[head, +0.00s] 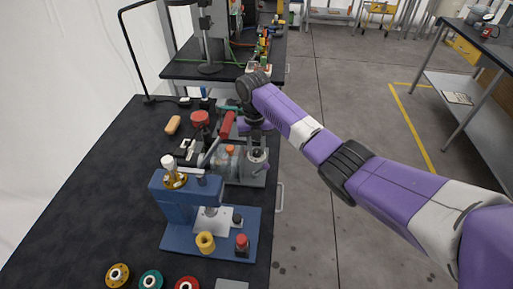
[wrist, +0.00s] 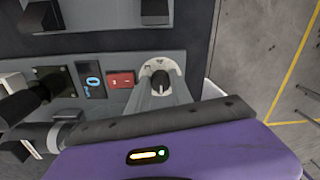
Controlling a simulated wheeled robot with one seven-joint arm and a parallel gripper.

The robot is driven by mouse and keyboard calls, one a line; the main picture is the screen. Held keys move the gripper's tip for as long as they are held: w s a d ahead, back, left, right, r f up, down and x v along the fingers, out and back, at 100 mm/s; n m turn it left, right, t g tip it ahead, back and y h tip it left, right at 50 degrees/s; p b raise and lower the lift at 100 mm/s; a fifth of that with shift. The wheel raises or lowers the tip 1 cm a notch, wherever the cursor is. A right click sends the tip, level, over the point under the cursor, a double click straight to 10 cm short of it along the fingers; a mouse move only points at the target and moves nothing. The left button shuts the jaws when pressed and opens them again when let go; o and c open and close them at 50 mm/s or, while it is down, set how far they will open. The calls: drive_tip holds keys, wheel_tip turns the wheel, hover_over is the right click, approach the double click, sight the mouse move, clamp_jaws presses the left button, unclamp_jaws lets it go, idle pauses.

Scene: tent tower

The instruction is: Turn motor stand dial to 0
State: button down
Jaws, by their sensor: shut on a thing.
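The motor stand's dial (wrist: 161,80) is a dark knob on a pale round plate in the wrist view. A red switch (wrist: 121,80) and a small display (wrist: 92,80) with a blue figure like 0 sit to its left on the grey panel. My gripper (wrist: 161,94) reaches the dial from below in this view and is shut on it; the exact finger contact is hard to see. The knob's pointer direction is too small to read. In the head view my gripper (head: 256,126) is at the bench's right edge, and the arm hides part of the equipment there.
A blue press (head: 180,205) stands nearer on the black bench (head: 85,205), with yellow and red parts on its base. Open floor (head: 335,90) lies right.

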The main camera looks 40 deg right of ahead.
sight(255, 150)
drive_tip(key=shift+a+r, duration=0.1)
drive_tip(key=c, duration=1.1)
unclamp_jaws()
drive_tip(key=shift+c, duration=0.2)
drive_tip(key=shift+a+r+b, duration=0.15)
drive_tip(key=shift+r+b, duration=0.55)
drive_tip(key=shift+r, duration=3.2)
